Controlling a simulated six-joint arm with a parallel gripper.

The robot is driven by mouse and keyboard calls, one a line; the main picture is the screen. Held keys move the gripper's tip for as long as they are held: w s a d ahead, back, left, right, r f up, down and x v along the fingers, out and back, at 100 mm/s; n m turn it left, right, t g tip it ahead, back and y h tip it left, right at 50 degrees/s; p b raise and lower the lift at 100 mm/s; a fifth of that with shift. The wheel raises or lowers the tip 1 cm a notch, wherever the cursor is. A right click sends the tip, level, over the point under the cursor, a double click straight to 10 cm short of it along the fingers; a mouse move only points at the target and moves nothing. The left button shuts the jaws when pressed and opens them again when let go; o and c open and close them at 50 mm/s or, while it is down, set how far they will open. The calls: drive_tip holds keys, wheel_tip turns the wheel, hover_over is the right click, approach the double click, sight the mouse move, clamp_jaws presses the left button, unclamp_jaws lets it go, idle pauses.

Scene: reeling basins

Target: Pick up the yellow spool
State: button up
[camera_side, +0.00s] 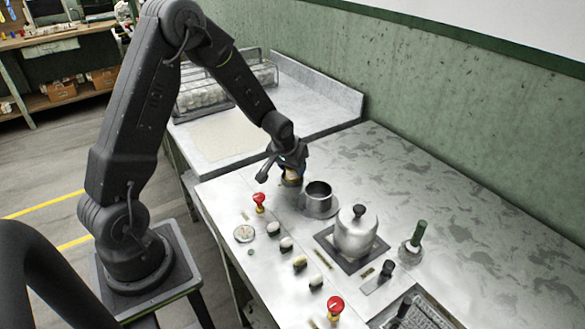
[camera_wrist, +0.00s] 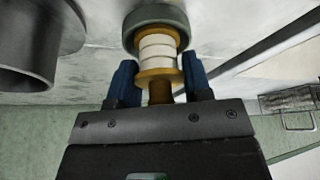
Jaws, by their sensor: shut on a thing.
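The yellow spool (camera_wrist: 158,50) has yellow-brown flanges and white windings, and sits between my two blue fingers in the wrist view. In the side view the spool (camera_side: 292,182) shows as a small brownish piece under my gripper (camera_side: 290,172), left of the metal cup. My gripper (camera_wrist: 160,82) is shut on the spool at its near end. A round grey-green piece (camera_wrist: 157,14) is at the spool's far end in the wrist view. I cannot tell if the spool touches it or is clear of the table.
A metal cup (camera_side: 319,192) stands close right of my gripper; a dark cylinder shows in the wrist view (camera_wrist: 30,45). The back right of the metal table (camera_side: 400,165) is clear.

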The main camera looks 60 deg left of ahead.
wheel_tip(320, 180, up, 3)
drive_tip(key=shift+r, duration=0.2)
drive_tip(key=s+a+r, duration=0.7)
drive_tip(key=s+a, duration=0.1)
drive_tip(key=shift+w+d+f, duration=0.8)
drive_tip(key=shift+w+d, duration=0.55)
drive_tip(key=shift+d, duration=2)
drive_tip(key=shift+w+d+f, duration=0.75)
drive_tip(key=shift+w+d, duration=0.55)
drive_tip(key=shift+d, duration=2.05)
drive_tip(key=shift+w+d+f, duration=0.8)
drive_tip(key=shift+w+d, duration=0.55)
drive_tip(key=shift+d, duration=2)
drive_tip(key=shift+f, duration=0.4)
drive_tip(key=shift+f, duration=0.7)
drive_tip(key=shift+f, duration=0.3)
drive_tip(key=shift+f, duration=0.4)
